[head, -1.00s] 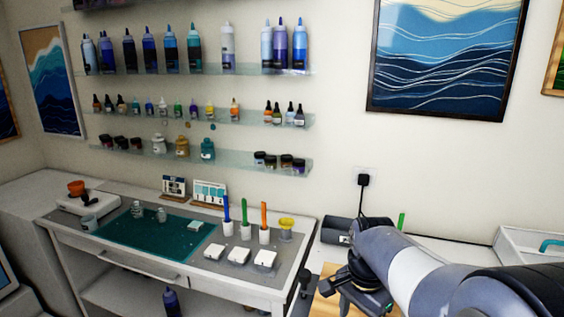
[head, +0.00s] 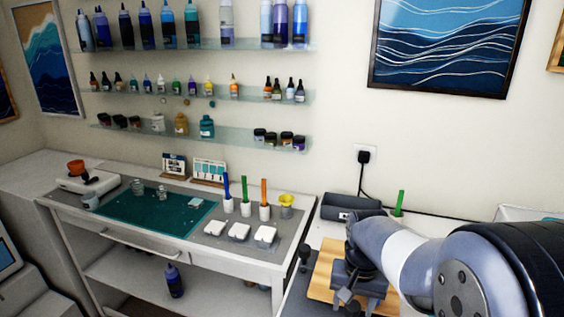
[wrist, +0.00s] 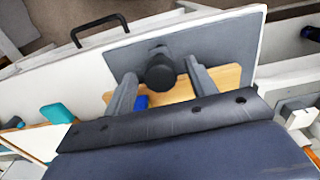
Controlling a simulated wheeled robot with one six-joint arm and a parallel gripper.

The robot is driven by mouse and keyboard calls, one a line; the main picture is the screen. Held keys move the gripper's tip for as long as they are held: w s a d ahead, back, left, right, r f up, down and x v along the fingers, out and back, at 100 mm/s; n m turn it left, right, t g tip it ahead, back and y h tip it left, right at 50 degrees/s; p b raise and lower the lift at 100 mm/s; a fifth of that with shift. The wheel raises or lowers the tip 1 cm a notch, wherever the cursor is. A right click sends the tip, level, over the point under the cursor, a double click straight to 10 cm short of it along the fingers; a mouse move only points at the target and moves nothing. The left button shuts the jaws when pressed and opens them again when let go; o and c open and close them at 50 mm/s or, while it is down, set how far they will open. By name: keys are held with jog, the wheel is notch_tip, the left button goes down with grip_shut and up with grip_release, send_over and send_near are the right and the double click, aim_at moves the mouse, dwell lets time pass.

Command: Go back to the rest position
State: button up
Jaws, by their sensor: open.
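My gripper (head: 347,299) is at the end of my arm, low at the right of the head view, over a light wooden board (head: 322,264). In the wrist view its two grey fingers (wrist: 160,88) stand apart with nothing gripped between them. A round black knob (wrist: 160,70) shows between the fingers, beyond or below them; I cannot tell how far off. A small blue thing (wrist: 141,102) also shows near the left finger.
The white workbench (head: 180,255) at left holds a teal mat (head: 150,222), white moulds (head: 238,230), coloured sticks in white holders and a yellow cup (head: 286,200). A dark grey bin (head: 350,206) stands behind my arm. Shelves of bottles (head: 190,45) line the wall.

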jog(key=n, duration=0.4)
jog(key=shift+b, duration=0.3)
notch_tip(320, 180, up, 11)
jog(key=shift+f, duration=0.15)
